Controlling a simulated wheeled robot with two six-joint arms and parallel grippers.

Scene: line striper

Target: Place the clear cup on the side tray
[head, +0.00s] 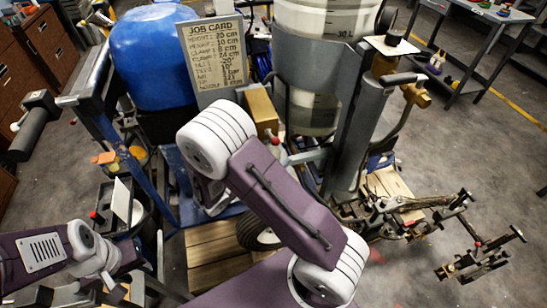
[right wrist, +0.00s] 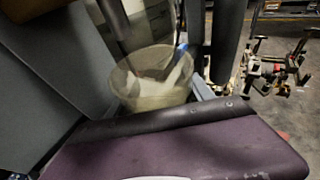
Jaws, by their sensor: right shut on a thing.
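In the right wrist view the clear cup (right wrist: 152,92) is a see-through, slightly yellowish tumbler with a wide rim. My right gripper (right wrist: 163,62) is shut on it, with dark finger parts beside it. In the head view my right arm's large white joint and purple link fill the middle, and I cannot make out the cup or this gripper there. My left gripper (head: 118,290) is low at the left, partly lost among dark parts, and its opening is unclear. A dark tray (head: 138,222) with a white card on it hangs at the cart's left side, probably the side tray.
The cart carries a blue tank (head: 150,55), a job card (head: 212,52) and a clear graduated tank (head: 325,20). A black handle (head: 35,125) juts out at left. Metal linkage (head: 430,215) sticks out at right. Open floor lies beyond it, with a bench (head: 480,45) behind.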

